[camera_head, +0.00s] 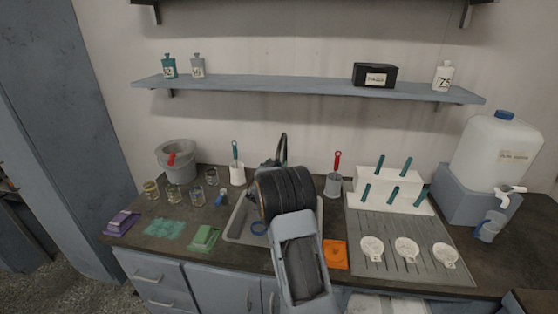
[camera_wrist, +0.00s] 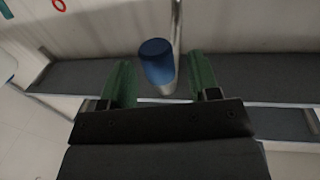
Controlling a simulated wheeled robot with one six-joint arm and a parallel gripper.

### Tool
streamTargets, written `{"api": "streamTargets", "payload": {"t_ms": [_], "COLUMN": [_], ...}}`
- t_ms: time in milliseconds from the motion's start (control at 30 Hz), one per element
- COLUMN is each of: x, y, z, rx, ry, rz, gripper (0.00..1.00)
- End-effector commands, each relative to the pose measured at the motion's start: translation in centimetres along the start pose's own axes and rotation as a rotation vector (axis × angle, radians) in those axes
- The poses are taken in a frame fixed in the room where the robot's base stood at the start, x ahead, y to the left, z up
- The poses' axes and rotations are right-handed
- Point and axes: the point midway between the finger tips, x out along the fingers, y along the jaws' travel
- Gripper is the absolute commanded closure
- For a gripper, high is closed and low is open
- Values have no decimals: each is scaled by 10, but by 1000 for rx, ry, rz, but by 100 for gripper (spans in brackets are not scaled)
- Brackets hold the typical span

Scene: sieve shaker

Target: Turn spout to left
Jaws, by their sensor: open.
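The sink's dark curved spout (camera_head: 284,148) rises behind my arm in the head view, and its lower part is hidden. In the wrist view a thin metal pipe (camera_wrist: 177,30) stands upright, with a blue cylindrical piece (camera_wrist: 156,60) in front of it, which looks like the spout's end. My gripper (camera_wrist: 162,82) is open, with one green finger on each side of the blue piece. Gaps show on both sides, and I cannot tell how far ahead of the fingertips it is. In the head view my wrist hides most of the gripper.
The sink (camera_head: 234,236) lies below my arm. Glass jars (camera_head: 197,194) and a grey bucket (camera_head: 176,160) stand to its left. A drying rack (camera_head: 409,258) and a water tank (camera_head: 497,150) stand to the right. A wall shelf (camera_head: 310,89) runs above.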

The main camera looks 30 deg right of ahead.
Motion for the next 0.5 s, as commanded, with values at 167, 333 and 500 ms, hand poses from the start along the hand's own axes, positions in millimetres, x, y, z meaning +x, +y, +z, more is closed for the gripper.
{"api": "streamTargets", "payload": {"t_ms": [167,333,500], "x": [20,30,32], "y": [0,0,0], "z": [-1,0,0], "rx": [0,0,0], "ry": [-1,0,0], "rz": [1,0,-1], "gripper": [44,44,44]}}
